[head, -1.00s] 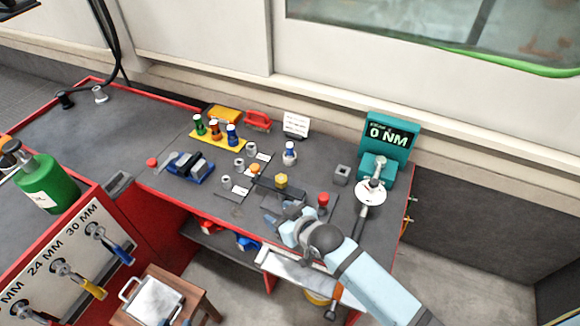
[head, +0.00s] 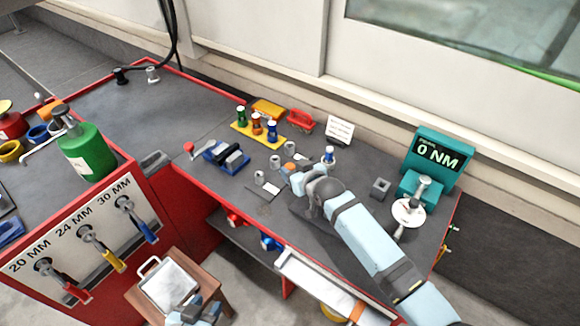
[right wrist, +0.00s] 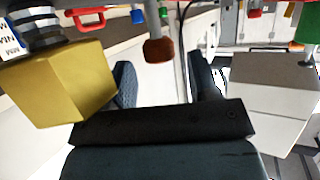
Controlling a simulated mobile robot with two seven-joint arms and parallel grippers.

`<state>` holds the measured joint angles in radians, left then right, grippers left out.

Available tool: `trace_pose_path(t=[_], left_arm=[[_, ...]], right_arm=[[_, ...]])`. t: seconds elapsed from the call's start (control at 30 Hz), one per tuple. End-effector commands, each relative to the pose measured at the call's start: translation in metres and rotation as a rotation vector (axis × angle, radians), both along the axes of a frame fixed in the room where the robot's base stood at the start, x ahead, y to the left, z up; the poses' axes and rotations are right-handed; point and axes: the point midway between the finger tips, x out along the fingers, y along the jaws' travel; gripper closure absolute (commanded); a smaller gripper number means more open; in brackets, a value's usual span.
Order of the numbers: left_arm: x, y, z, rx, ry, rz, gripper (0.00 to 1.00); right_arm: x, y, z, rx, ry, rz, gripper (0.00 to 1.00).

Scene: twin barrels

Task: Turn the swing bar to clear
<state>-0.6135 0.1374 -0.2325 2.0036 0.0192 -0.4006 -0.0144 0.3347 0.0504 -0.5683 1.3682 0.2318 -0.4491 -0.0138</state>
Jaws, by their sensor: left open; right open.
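My right gripper (head: 290,178) is open, low over the middle of the workbench (head: 215,180). Its arm covers the place of the dark swing bar, so I cannot tell how the bar lies. A small orange knob (head: 289,167) shows beside the gripper's tip. In the right wrist view the two dark fingers (right wrist: 165,80) are apart, with a brown-orange knob (right wrist: 160,49) showing between them; I cannot tell its distance. A yellow block (right wrist: 60,85) under a threaded metal part is close at the left. My left gripper (head: 190,313) is at the bottom edge, open, above a stool.
A teal torque display (head: 437,155) reads 0 NM at the right. A grey block (head: 380,187) sits right of my arm. A green bottle (head: 85,150) is left.

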Motion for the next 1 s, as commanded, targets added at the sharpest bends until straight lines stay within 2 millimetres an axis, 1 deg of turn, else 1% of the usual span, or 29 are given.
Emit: trace_pose_path(t=[0.03,0.2,0.57,0.67,0.7,0.77,0.8,0.83,1.0], left_arm=[[0.000,0.000,-0.001,-0.001,0.000,0.000,0.57],[0.000,-0.001,-0.002,-0.003,0.003,0.000,0.57],[0.001,-0.003,0.000,-0.006,0.000,0.000,0.57],[0.001,-0.003,0.000,-0.006,-0.001,0.000,0.57],[0.001,-0.003,0.000,-0.007,-0.002,0.000,0.57],[0.001,-0.003,0.000,-0.007,-0.002,0.000,0.57],[0.001,-0.002,0.000,-0.007,-0.002,0.000,0.57],[0.001,-0.002,0.000,-0.007,-0.002,0.000,0.57],[0.002,-0.002,0.001,-0.007,-0.003,0.000,0.57]], right_arm=[[0.007,0.005,-0.003,0.000,0.001,0.001,0.45],[0.020,0.013,-0.010,0.000,0.000,0.001,0.45],[0.023,0.015,-0.012,0.000,0.000,0.000,0.45],[0.023,0.015,-0.012,0.000,0.000,0.000,0.65],[0.023,0.015,-0.012,0.000,0.000,0.000,0.75],[0.023,0.015,-0.012,0.000,0.000,0.000,0.88],[0.023,0.015,-0.012,0.000,0.000,0.000,0.98],[0.023,0.015,-0.012,0.000,0.000,0.000,1.00],[0.023,0.014,-0.012,0.000,0.000,0.000,1.00]])
